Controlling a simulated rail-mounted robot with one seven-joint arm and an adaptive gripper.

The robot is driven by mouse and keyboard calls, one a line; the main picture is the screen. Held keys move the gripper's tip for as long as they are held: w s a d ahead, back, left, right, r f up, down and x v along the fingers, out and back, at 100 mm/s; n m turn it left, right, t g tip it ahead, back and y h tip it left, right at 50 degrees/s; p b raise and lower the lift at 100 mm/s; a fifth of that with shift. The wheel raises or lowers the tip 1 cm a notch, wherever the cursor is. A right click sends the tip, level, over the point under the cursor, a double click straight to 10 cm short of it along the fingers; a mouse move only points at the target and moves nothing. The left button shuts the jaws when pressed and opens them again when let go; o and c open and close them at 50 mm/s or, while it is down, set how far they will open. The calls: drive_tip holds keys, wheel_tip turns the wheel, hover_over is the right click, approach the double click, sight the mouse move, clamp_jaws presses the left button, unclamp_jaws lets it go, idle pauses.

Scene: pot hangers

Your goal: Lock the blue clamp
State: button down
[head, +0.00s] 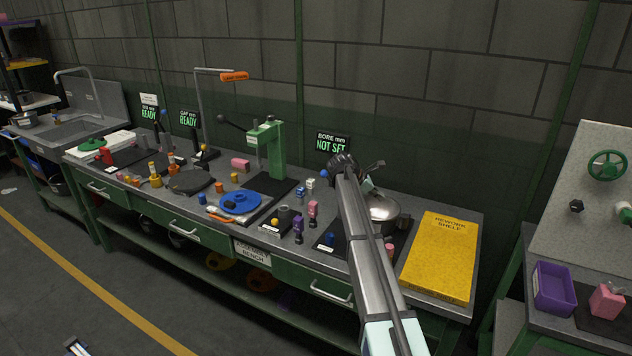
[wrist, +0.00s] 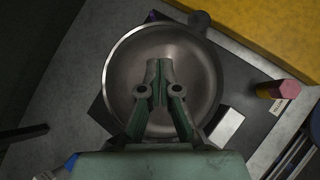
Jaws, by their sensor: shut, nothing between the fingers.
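My gripper (head: 369,183) is over a round metal pan (head: 382,208) at the right part of the bench. In the wrist view my gripper (wrist: 160,65) has its green fingers together, empty, above the inside of the pan (wrist: 125,75). No part can be named the blue clamp with certainty. A small blue knob (head: 324,173) stands just left of my wrist, and a blue piece (head: 329,238) stands on the dark mat in front of the pan. In the wrist view a blue bit (wrist: 71,162) shows at lower left, partly hidden by my gripper.
A yellow rework shelf board (head: 440,255) lies right of the pan. A pink-topped post (wrist: 278,90) stands beside the pan. A green press (head: 268,150) and a blue disc (head: 240,202) are to the left. A sign (head: 331,144) reads "NOT SET". My arm hides part of the bench.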

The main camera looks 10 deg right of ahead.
drive_tip(key=w+a+r+m+t+h, duration=0.1)
drive_tip(key=w+a+r+t+h, duration=0.2)
drive_tip(key=w+a+h, duration=0.5)
drive_tip(key=a+f+t+b, duration=0.1)
drive_tip(key=a+f+t, duration=0.2)
drive_tip(key=a, duration=0.7)
drive_tip(key=a+f+n+t, duration=0.1)
drive_tip(key=a+f+t, duration=0.2)
drive_tip(key=a, duration=0.8)
drive_tip(key=t, duration=0.2)
drive_tip(key=shift+w+f+t+b, duration=0.25)
drive_tip(key=shift+t+b, duration=0.1)
drive_tip(key=shift+t, duration=0.05)
drive_tip(key=shift+d, duration=0.1)
drive_tip(key=p+x, duration=0.3)
drive_tip(key=x, duration=0.7)
drive_tip(key=shift+p, duration=0.4)
drive_tip(key=shift+b, duration=0.45)
drive_tip(key=shift+s+d+r+m+b, duration=0.1)
drive_tip(key=shift+d+r+m+b, duration=0.05)
drive_tip(key=shift+r+m+b, duration=0.2)
